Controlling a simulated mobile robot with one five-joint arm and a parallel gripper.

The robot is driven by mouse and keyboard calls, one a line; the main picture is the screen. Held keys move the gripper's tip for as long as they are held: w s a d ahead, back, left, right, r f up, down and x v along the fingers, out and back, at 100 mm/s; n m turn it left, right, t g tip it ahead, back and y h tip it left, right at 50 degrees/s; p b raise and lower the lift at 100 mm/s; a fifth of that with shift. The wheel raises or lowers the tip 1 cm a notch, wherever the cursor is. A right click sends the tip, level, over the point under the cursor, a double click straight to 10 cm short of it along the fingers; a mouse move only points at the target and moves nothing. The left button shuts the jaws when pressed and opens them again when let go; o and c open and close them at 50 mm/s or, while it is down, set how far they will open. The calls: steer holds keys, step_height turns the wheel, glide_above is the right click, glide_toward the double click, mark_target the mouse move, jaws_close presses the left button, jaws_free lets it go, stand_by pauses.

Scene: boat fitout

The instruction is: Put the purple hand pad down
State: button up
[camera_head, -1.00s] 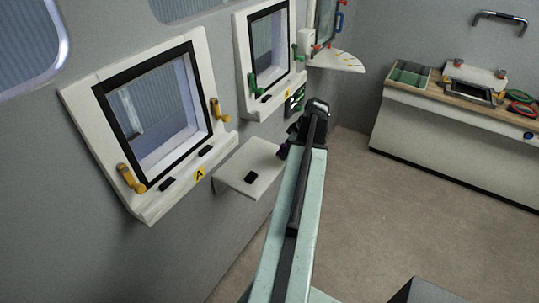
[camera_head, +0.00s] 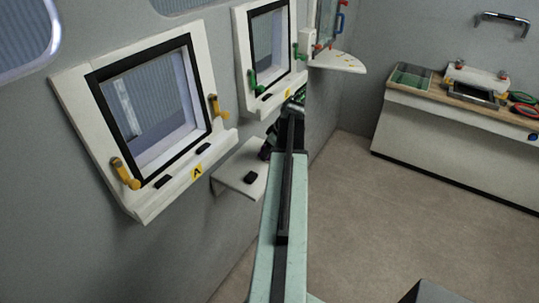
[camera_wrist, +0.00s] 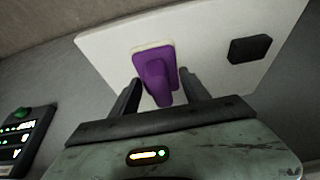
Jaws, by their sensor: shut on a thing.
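The purple hand pad (camera_wrist: 155,72) is between the two dark fingers of my gripper (camera_wrist: 158,92) in the wrist view. It has a purple grip and a pale underside edge. It is over the white shelf (camera_wrist: 105,43); I cannot tell whether it touches the shelf. My gripper is shut on it. In the head view my arm hides the pad, and my gripper (camera_head: 268,146) shows only in part, at the right side of the small white wall shelf (camera_head: 232,180).
A black block (camera_wrist: 249,48) lies on the same shelf, beside the pad. Window frame A (camera_head: 150,110), with yellow latches, is above and left of the shelf. A panel with green lights (camera_wrist: 22,140) is at left in the wrist view. A workbench (camera_head: 450,130) stands at right.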

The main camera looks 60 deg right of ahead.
steer(key=shift+f, duration=0.2)
steer(key=o, duration=1.2)
steer(key=shift+r, duration=0.1)
steer(key=p+v, duration=1.1)
steer(key=v, duration=0.1)
steer(key=shift+r, duration=0.15)
